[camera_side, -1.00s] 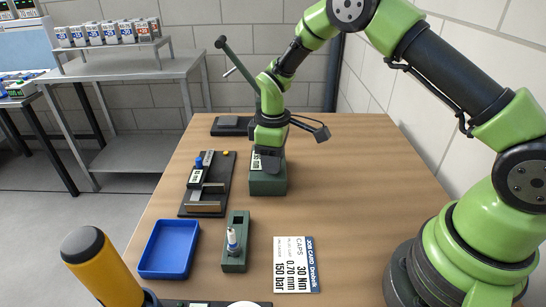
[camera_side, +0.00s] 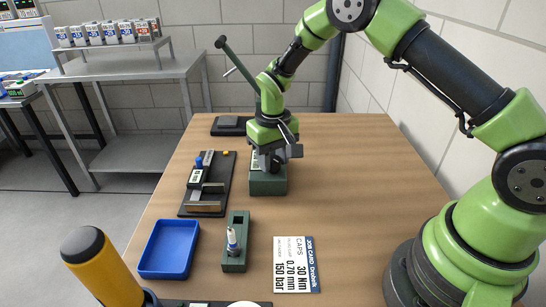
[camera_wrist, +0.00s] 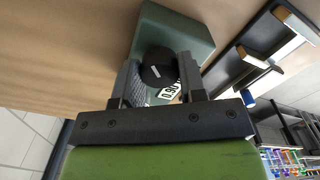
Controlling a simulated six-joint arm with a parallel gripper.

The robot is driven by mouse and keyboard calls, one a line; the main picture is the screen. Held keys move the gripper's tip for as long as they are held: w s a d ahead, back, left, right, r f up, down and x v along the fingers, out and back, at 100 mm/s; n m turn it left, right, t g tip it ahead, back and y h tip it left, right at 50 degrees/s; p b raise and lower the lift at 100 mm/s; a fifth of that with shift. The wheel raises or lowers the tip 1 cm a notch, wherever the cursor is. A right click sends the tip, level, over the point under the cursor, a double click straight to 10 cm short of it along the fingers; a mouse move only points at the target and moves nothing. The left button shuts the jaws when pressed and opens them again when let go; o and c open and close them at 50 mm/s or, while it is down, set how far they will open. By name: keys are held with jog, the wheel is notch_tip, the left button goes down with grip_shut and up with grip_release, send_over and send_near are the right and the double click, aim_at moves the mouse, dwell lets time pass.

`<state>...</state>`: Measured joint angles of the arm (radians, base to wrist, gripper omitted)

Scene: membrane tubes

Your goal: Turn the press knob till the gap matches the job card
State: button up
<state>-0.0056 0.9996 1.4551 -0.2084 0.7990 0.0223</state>
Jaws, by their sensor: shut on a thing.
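The press (camera_side: 268,184) is a dark green block on the table under my gripper. My gripper (camera_side: 268,160) points down at its top and is shut on the black round press knob (camera_wrist: 157,66), which has a white index mark and sits between both fingers in the wrist view. The press body (camera_wrist: 180,35) also shows there. A white readout (camera_wrist: 171,90) beside the knob is partly hidden by a finger; its digits start with 0 but I cannot read them surely. The job card (camera_side: 297,265) lies flat at the front and reads CAPS, 30 Nm, 0.70 mm, 150 bar.
A black gauge fixture (camera_side: 207,185) stands left of the press. A green holder (camera_side: 236,245) with a small white tube and a blue tray (camera_side: 170,249) are in front. The table's right side is clear.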

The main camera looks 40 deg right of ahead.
aim_at(273, 159)
jog(key=m, duration=0.5)
jog(key=shift+m, duration=0.3)
jog(key=m, duration=0.4)
jog(key=shift+m, duration=0.3)
jog(key=o, duration=0.9)
notch_tip(273, 159, up, 9)
jog(key=shift+r, duration=0.5)
